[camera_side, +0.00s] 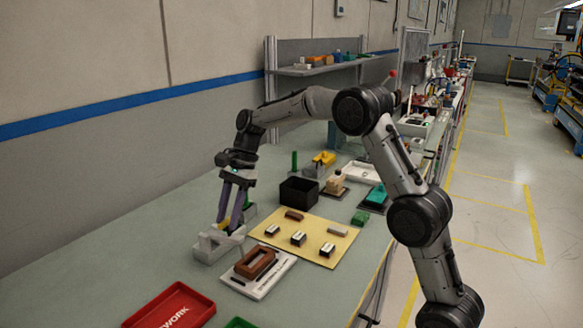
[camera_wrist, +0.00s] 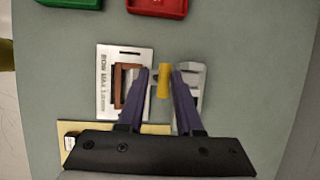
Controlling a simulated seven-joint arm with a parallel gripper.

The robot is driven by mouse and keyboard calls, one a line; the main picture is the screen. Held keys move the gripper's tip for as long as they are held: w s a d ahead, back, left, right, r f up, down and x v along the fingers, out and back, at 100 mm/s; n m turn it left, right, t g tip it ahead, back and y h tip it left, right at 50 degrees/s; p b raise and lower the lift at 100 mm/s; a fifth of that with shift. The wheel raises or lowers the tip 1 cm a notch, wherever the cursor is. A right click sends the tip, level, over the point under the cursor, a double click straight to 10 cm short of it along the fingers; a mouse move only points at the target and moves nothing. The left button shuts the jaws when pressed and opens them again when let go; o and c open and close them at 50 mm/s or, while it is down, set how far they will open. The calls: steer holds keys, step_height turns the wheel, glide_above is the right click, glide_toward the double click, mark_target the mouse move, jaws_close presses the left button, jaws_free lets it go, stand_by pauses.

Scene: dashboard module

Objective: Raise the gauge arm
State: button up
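A light grey fixture (camera_side: 212,248) stands on the bench at the left of the yellow mat. It also shows in the wrist view (camera_wrist: 192,76), partly behind my right finger. A yellow bar (camera_wrist: 163,80), which looks like the gauge arm, shows beside the fixture. My gripper (camera_side: 229,230) points down at the fixture with its two purple fingers apart. In the wrist view my gripper (camera_wrist: 161,73) has one finger on each side of the yellow bar, with small gaps visible. I cannot tell whether either finger touches it.
A red tray (camera_side: 172,307) lies at the front.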

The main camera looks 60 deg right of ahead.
steer(key=s+d+r, duration=0.1)
steer(key=s+r, duration=0.2)
steer(key=r, duration=1.2)
steer(key=s+a+r+n+t+h, duration=0.1)
steer(key=s+a+n, duration=0.1)
steer(key=s, duration=0.6)
steer(key=s+a+r+n+t, duration=0.1)
steer(key=s+a+r+n, duration=0.1)
steer(key=s, duration=0.7)
steer(key=shift+s+a+r+n+t+h, duration=0.15)
steer(key=shift+a+r+n+t+h, duration=0.2)
steer(key=shift+a+n, duration=0.5)
